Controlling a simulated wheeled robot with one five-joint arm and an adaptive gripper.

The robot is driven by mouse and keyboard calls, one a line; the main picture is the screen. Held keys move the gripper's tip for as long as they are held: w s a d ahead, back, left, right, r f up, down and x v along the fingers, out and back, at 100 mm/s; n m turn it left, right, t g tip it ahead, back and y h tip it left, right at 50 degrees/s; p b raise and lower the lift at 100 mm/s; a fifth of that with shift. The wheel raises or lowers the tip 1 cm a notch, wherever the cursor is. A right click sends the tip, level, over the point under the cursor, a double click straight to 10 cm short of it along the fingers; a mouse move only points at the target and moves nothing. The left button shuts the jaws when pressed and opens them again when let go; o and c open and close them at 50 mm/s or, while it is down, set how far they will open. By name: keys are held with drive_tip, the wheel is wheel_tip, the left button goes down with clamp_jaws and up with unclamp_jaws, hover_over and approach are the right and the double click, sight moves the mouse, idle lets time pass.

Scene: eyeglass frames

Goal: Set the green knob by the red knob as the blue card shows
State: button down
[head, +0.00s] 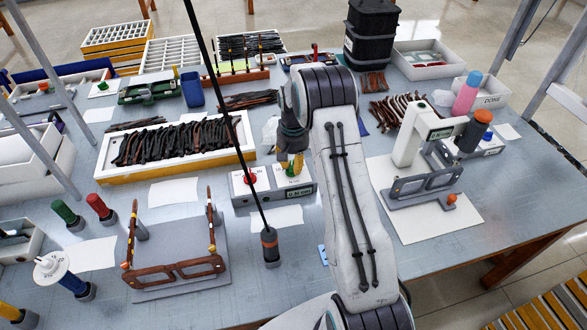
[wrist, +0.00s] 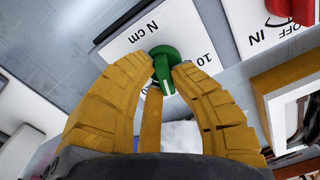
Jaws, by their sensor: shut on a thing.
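The green knob (wrist: 163,58) sits on a light panel printed "N cm" and "10", with a white mark on its edge. My gripper (wrist: 164,72) has its yellow fingers closed around it. In the head view my gripper (head: 291,166) comes down on the right part of the grey control box (head: 240,189), largely covering the knob. The red knob (head: 250,179) is on the same box to the left; its edge also shows in the wrist view (wrist: 296,10) beside "OFF" and "IN". A small blue piece (head: 322,254), perhaps the blue card, is mostly hidden by my arm.
A tray of dark frames (head: 180,145) stands behind left of the box. A grey board with brown glasses (head: 180,255) lies in front left. A white press (head: 425,150) stands right. A blank paper (head: 173,192) lies left.

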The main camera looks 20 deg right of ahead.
sight(293, 164)
drive_tip(key=shift+f+n+b, duration=0.1)
drive_tip(key=shift+n+b, duration=0.4)
drive_tip(key=shift+n, duration=1.2)
drive_tip(key=c, duration=1.1)
unclamp_jaws()
drive_tip(key=shift+w, duration=0.1)
wheel_tip(293, 164, up, 12)
